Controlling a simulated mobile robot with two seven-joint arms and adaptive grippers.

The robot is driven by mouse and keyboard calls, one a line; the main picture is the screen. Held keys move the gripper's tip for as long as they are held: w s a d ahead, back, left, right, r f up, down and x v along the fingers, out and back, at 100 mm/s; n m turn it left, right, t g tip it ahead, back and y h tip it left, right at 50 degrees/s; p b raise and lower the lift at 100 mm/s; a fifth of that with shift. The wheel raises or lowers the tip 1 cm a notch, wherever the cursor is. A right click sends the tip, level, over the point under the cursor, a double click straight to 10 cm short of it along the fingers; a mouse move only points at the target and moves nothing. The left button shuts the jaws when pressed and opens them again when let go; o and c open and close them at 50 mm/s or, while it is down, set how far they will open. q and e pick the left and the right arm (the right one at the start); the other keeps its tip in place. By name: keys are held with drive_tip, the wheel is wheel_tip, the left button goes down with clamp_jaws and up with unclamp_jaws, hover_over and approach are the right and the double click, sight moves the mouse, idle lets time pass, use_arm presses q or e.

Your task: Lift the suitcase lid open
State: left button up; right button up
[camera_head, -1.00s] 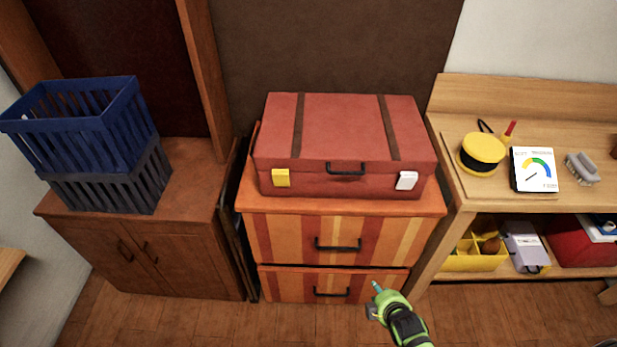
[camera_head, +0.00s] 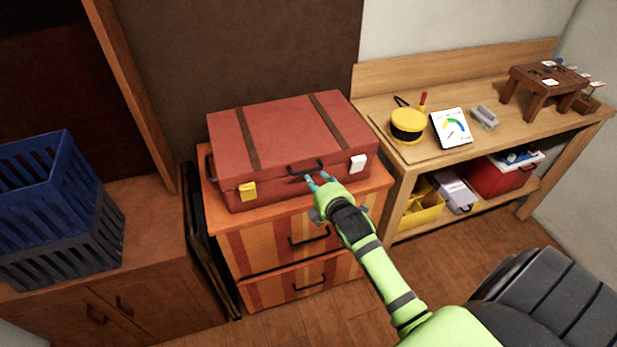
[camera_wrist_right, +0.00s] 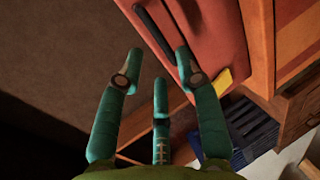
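A red suitcase (camera_head: 285,138) with two dark straps lies shut on an orange striped drawer unit. Its black handle (camera_head: 306,166) is on the front, between a yellow clasp (camera_head: 247,191) and a white clasp (camera_head: 357,163). My right gripper (camera_head: 318,179) is at the suitcase front, just below the handle. In the right wrist view, its teal fingers (camera_wrist_right: 160,75) are spread apart with nothing between them. The suitcase (camera_wrist_right: 200,40) and its dark handle (camera_wrist_right: 165,40) appear beyond the fingertips there. I cannot tell whether a finger touches the suitcase. My left gripper is not in view.
The drawer unit (camera_head: 260,236) has dark handles. A wooden workbench (camera_head: 400,163) on the right carries a yellow round container (camera_head: 407,124), a gauge card (camera_head: 451,128) and a brush (camera_head: 485,117). Blue and dark crates (camera_head: 50,190) stand on a cabinet at left.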

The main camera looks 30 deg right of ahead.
sight(307, 172)
drive_tip(key=shift+a+b+x, duration=0.1)
drive_tip(key=shift+b+x, duration=1.15)
drive_tip(key=shift+x, duration=0.8)
drive_tip(key=shift+a+b+x, duration=0.15)
drive_tip(key=shift+b+x, duration=1.05)
drive_tip(key=shift+x, duration=0.85)
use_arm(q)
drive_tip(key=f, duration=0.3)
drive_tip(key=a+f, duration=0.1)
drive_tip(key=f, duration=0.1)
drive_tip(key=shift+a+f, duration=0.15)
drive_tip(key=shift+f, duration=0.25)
